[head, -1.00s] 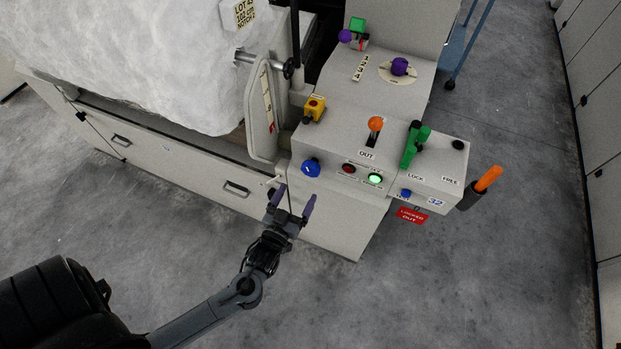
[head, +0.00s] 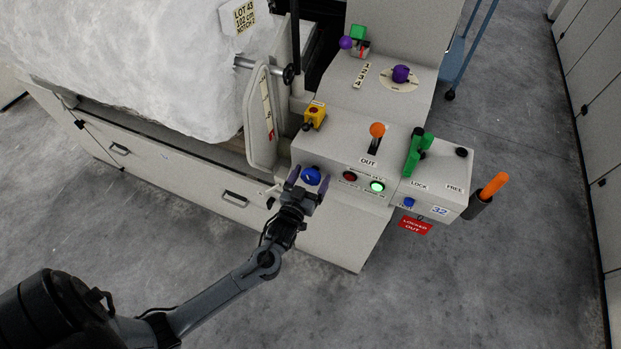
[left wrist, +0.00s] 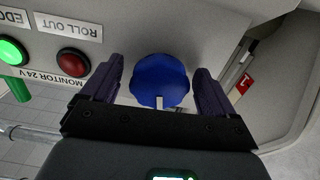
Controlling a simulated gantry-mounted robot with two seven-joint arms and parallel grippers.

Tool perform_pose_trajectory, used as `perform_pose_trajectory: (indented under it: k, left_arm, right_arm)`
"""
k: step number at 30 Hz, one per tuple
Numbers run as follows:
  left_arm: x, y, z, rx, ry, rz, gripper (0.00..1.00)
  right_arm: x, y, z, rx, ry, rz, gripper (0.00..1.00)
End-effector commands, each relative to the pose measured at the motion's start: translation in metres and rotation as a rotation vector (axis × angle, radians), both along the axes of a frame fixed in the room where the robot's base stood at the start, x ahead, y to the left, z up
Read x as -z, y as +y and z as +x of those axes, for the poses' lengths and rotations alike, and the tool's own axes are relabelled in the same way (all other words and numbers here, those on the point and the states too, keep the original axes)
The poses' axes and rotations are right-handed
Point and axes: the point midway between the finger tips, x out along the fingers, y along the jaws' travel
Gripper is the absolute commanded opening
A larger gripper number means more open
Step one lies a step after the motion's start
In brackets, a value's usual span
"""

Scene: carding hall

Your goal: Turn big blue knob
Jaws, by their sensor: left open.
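The big blue knob (head: 311,175) is on the lower left of the machine's front panel. It has a scalloped rim and a white pointer mark, which shows in the left wrist view (left wrist: 160,80) at its lower edge. My left gripper (head: 308,178) is open, with one purple finger on each side of the knob. In the left wrist view its fingers (left wrist: 156,88) flank the knob with narrow gaps showing, so I see no clear contact. My right gripper is in neither view.
A red lamp (head: 350,176) and a lit green lamp (head: 377,186) sit just right of the knob. An orange-tipped lever (head: 377,130) and a green handle (head: 413,158) stand farther along the panel. A white guard plate (head: 262,120) rises at left. The floor in front is clear.

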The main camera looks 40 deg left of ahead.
Motion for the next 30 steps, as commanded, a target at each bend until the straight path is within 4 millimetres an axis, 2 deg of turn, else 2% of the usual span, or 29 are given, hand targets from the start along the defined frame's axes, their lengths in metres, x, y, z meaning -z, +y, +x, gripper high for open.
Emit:
perform_pose_trajectory:
  k: [8, 18, 21, 24, 30]
  left_arm:
    - [0.0, 0.0, 0.001, 0.0, 0.0, 0.0, 0.87]
    - [0.0, 0.0, 0.0, 0.0, 0.0, 0.0, 0.35]
    - [-0.002, 0.0, 0.0, -0.001, 0.005, 0.012, 0.35]
    - [-0.005, 0.0, 0.0, -0.001, 0.024, 0.069, 0.34]
    - [0.0, 0.001, 0.0, -0.002, 0.059, 0.171, 0.34]
  right_arm:
    - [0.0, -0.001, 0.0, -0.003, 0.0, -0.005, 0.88]
    - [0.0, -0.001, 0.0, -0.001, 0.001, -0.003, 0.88]
    - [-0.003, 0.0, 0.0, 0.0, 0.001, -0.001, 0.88]
    - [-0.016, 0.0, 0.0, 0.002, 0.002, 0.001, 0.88]
    - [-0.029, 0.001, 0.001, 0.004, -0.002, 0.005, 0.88]
